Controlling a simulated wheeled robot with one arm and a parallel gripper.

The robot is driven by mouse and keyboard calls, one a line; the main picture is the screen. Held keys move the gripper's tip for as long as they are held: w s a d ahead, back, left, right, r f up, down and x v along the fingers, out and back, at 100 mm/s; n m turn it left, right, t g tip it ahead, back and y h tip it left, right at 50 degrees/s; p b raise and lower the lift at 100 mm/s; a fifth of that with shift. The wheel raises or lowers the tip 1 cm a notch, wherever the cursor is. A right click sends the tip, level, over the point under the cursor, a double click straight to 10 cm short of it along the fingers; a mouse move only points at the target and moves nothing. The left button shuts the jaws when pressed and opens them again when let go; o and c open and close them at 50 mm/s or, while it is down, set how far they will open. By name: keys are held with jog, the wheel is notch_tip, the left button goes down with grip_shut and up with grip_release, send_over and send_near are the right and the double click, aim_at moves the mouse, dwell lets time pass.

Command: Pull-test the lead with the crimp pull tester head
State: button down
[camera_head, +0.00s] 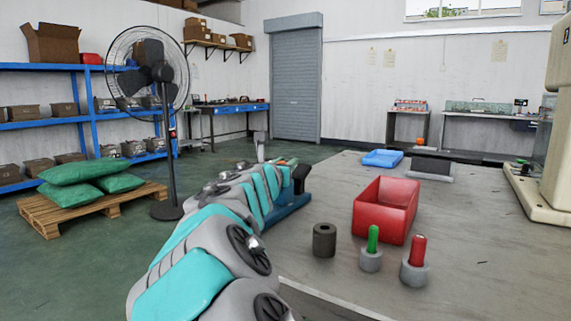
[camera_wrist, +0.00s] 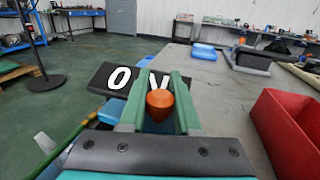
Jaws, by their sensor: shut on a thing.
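My gripper (camera_wrist: 161,80) has two green fingers, closed around an orange rounded piece with a pointed top (camera_wrist: 160,99). Behind the fingers, a black plate (camera_wrist: 98,76) shows a white "0" and another white letter, partly covered by a finger. In the head view, my teal and grey arm reaches to the table's left edge and hides most of the gripper. A blue base (camera_head: 292,213) with a black upright part (camera_head: 300,174) stands there beside it. I cannot tell for certain which part is the tester head, and I cannot make out the lead.
A red bin (camera_head: 382,222) stands on the grey table (camera_head: 330,178). In front of it are a dark cylinder (camera_head: 324,240), a green-topped piece (camera_head: 372,248) and a red-topped piece (camera_head: 415,262). A blue tray (camera_head: 382,158) and a black-topped block (camera_head: 431,168) lie farther back. A beige machine (camera_head: 548,165) is at right.

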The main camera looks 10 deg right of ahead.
dwell(0.4)
jog(key=w+a+p, duration=0.2)
jog(key=p, duration=0.1)
jog(key=shift+w+a+r, duration=0.3)
jog(key=shift+a, duration=0.05)
jog(key=shift+w+a+f+p, duration=0.15)
jog(key=shift+w+a+p, duration=0.15)
jog(key=shift+a+p, duration=0.05)
jog(key=c, duration=0.6)
grip_release()
jog(key=shift+f, duration=0.1)
jog(key=shift+v, duration=3.9)
